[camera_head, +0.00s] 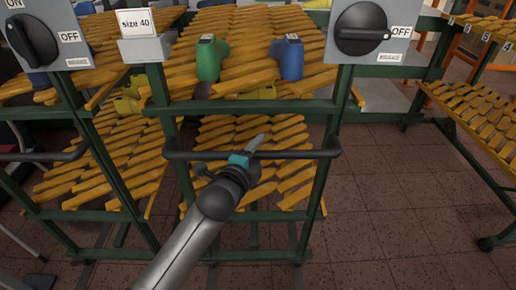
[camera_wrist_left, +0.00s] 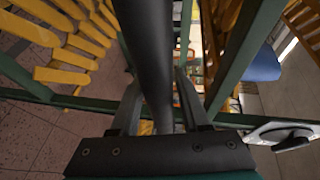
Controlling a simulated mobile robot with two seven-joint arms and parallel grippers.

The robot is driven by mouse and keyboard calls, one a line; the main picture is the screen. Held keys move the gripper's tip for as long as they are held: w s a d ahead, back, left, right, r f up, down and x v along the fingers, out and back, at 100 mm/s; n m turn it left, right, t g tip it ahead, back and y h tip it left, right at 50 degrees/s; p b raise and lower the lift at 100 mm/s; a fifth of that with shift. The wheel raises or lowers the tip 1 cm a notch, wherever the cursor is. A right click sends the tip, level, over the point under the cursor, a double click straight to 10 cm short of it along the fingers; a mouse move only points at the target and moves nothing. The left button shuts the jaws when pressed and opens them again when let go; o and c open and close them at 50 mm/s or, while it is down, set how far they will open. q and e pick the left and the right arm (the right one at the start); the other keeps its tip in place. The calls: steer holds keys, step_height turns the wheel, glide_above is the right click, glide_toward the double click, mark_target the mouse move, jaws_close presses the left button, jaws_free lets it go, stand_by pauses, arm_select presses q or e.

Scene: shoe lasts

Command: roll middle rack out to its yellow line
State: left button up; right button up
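The middle rack (camera_head: 325,190) is a green metal frame with tilted shelves of yellow-orange slats. A dark horizontal handle bar (camera_head: 305,154) runs across its front. My left gripper (camera_head: 247,153) is at the middle of this bar. In the left wrist view the bar (camera_wrist_left: 152,50) passes between the two fingers of my left gripper (camera_wrist_left: 157,90), which sit close against its sides. A green shoe last (camera_head: 208,62) and a blue shoe last (camera_head: 288,60) stand on the upper shelf. No yellow floor line can be made out. My right gripper is out of view.
A left rack (camera_head: 125,215) with its own handle stands close beside the middle one. A right rack (camera_head: 465,150) stands apart across open tiled floor (camera_head: 385,200). A "size 40" sign (camera_head: 136,22) and OFF-labelled dial switches (camera_head: 362,28) show at the top.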

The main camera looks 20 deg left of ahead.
arm_select(q)
jaws_close()
stand_by(1.1)
